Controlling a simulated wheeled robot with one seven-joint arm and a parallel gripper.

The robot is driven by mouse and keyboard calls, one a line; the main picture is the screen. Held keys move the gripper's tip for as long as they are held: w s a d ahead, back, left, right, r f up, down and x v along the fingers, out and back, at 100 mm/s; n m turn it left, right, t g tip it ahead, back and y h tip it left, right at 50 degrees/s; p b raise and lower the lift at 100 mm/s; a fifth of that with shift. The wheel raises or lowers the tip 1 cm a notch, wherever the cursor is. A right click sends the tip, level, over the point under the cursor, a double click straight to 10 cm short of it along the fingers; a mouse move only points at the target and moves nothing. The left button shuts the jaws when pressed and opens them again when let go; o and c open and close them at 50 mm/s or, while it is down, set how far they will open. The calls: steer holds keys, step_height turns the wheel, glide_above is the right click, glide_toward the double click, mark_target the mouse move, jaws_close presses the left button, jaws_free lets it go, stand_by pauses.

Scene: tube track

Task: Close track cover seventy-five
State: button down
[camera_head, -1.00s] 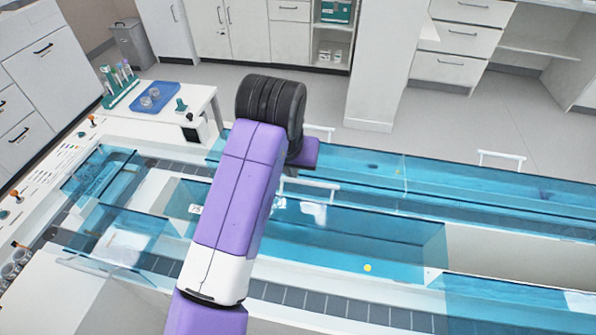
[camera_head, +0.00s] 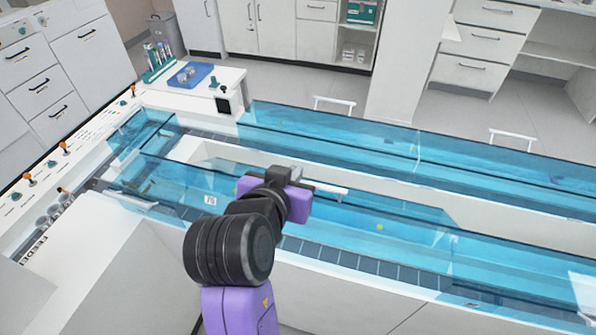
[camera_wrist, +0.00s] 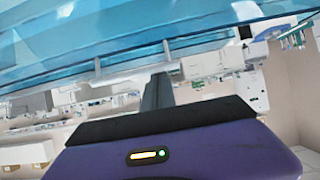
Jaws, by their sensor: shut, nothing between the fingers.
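The track cover with the label 75 (camera_head: 210,200) is a clear blue panel on the near track in the head view. A white bar handle (camera_head: 330,190) shows beside my gripper (camera_head: 294,173). My gripper is shut and empty, low over the track at this handle; I cannot tell whether it touches it. In the wrist view, a dark finger (camera_wrist: 158,92) points up toward a blue clear cover (camera_wrist: 120,30) with a pale bar (camera_wrist: 166,50) along its edge. My wrist hides part of the near cover, and I cannot tell whether it lies fully flat.
A far track with blue covers (camera_head: 400,150) runs behind, with white handles (camera_head: 334,103) on it. A control panel with knobs (camera_head: 65,148) is at the left. Floor beyond is clear.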

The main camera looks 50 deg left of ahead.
steer(key=s+d+f+t+y+b, duration=0.4)
steer(key=s+d+f+t+b, duration=0.2)
steer(key=b, duration=1.6)
steer(key=s+f, duration=0.2)
steer(key=s, duration=0.2)
steer(key=shift+s+d+f+b, duration=0.2)
steer(key=shift+f+b, duration=0.15)
steer(key=shift+b, duration=0.05)
steer(key=shift+t, duration=0.3)
